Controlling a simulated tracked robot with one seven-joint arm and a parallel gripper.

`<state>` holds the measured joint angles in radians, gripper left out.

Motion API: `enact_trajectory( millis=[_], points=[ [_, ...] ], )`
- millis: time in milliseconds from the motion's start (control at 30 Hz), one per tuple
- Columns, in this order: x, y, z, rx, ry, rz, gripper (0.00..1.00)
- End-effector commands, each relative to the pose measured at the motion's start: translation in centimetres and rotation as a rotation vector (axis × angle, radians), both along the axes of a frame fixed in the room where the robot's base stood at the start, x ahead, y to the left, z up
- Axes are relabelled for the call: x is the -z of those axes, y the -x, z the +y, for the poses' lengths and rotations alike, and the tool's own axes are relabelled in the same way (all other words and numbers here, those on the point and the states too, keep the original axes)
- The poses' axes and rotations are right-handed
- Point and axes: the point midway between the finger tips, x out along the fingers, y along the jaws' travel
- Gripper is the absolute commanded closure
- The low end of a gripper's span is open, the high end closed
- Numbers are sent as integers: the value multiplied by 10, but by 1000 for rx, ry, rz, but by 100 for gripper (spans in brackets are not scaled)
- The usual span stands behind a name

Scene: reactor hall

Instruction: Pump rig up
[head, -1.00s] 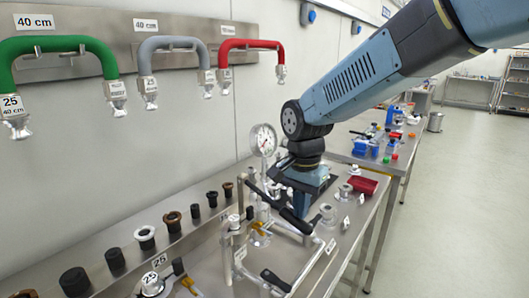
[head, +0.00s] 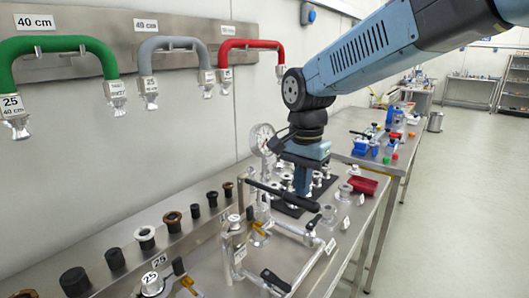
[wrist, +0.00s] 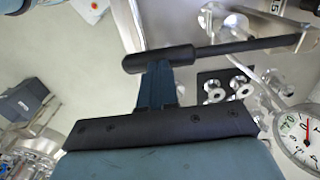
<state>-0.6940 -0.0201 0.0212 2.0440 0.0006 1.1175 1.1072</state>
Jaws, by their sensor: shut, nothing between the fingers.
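The pump rig stands on the steel bench, with a lever ending in a thick black grip (head: 283,195) (wrist: 158,58). The lever now slopes only slightly down to the right. A round white pressure gauge (head: 263,139) stands behind it and shows in the lower right of the wrist view (wrist: 308,137); I cannot read its value for certain. My gripper (head: 303,192) points down at the lever. Its fingers (wrist: 157,78) are shut with nothing between them, and their tips are at the black grip. I cannot tell whether they touch it.
Several flanged fittings stand on a black plate (head: 288,209) beside my gripper. A red tray (head: 362,185) lies to the right. Black and brown caps line the left ledge. Green (head: 60,46), grey and red hoses hang on the wall. The floor at right is clear.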

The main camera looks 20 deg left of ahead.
Motion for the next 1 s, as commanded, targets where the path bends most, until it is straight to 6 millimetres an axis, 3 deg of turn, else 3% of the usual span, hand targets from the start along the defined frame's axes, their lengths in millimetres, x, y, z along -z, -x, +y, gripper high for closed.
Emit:
enact_trajectory(
  millis=[567, 1000],
  points=[
    [1, 0, 0, 0, 0, 0, 100],
    [30, 0, -1, 1, 1, 2, 100]
  ],
)
